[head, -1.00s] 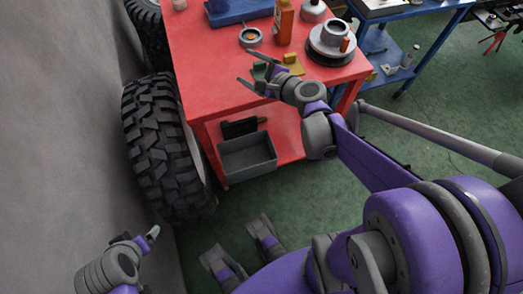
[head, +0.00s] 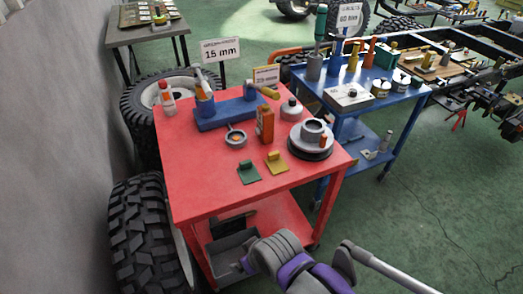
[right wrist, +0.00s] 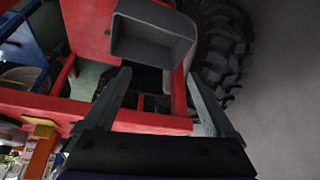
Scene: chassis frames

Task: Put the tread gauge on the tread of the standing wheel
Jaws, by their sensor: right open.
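A green piece (head: 249,172) and a yellow piece (head: 275,162), each a flat plate with a raised tab, lie near the front edge of the red cart's top; I cannot tell which is the tread gauge. A black chunky-tread wheel (head: 140,235) stands upright left of the cart in the head view. Its tread also shows at upper right in the right wrist view (right wrist: 220,50). My right gripper (right wrist: 158,78) is open and empty, below the cart top, at the cart's front by the grey bin. In the head view its fingers are mostly hidden. My left gripper is out of view.
The red cart (head: 190,170) also holds an orange bottle (head: 265,123), a blue block (head: 212,118) and a round grey hub (head: 312,133). The grey bin (right wrist: 150,35) is on its lower shelf. A blue cart (head: 345,95) stands behind right. Green floor at right is open.

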